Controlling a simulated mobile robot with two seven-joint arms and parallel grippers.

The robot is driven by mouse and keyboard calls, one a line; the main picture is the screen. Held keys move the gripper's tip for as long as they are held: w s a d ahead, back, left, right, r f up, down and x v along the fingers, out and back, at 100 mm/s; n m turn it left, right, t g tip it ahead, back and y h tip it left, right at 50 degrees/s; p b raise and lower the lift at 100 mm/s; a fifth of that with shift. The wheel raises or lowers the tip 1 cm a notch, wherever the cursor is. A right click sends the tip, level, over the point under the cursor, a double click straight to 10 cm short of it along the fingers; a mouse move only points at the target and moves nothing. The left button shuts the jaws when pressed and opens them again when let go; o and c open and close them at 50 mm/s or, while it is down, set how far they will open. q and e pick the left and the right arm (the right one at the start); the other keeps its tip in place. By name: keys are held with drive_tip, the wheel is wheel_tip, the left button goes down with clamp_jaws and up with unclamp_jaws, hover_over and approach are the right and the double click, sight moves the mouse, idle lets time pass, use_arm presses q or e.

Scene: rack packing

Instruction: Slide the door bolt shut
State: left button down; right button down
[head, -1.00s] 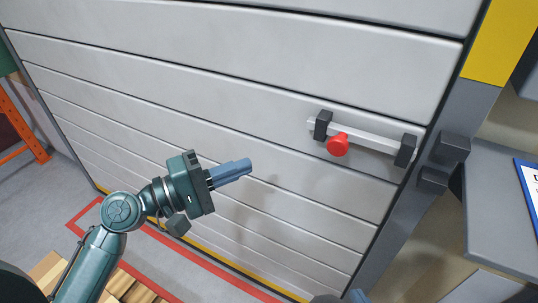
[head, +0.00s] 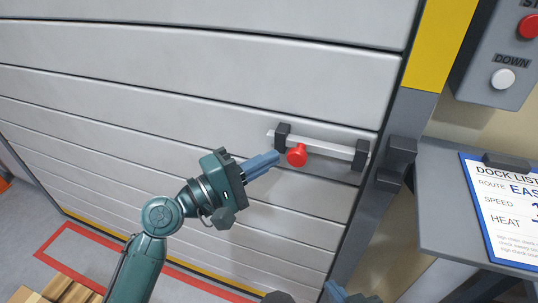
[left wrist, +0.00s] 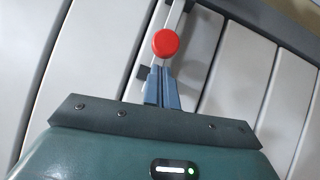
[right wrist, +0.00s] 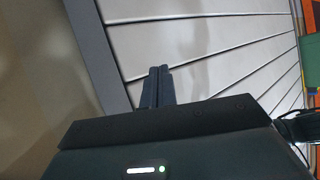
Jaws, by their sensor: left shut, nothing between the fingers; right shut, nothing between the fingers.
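The silver bolt bar (head: 327,145) lies across two dark brackets on the white slatted door (head: 180,90), with a red knob (head: 297,156) near its left bracket. The dark catch (head: 398,155) is on the grey door post, to the right of the bar's right bracket. My left gripper (head: 277,158) is shut and empty, its fingertips just left of the knob. In the left wrist view the red knob (left wrist: 165,42) is right beyond the fingertips; I cannot tell whether they touch. My right gripper (head: 335,290) is at the bottom edge. In the right wrist view its fingers (right wrist: 158,72) are shut and empty.
A grey shelf (head: 440,210) with a blue clipboard (head: 500,205) stands right of the post. A control box (head: 500,60) with red and white buttons hangs above it. Wooden slats (head: 55,290) lie at lower left. The door surface around the bolt is clear.

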use_arm(q)
drive_tip(key=shift+s+d, duration=0.1)
drive_tip(key=shift+d, duration=0.35)
use_arm(e)
drive_tip(key=shift+s+f, duration=0.1)
use_arm(q)
drive_tip(key=shift+d, duration=0.1)
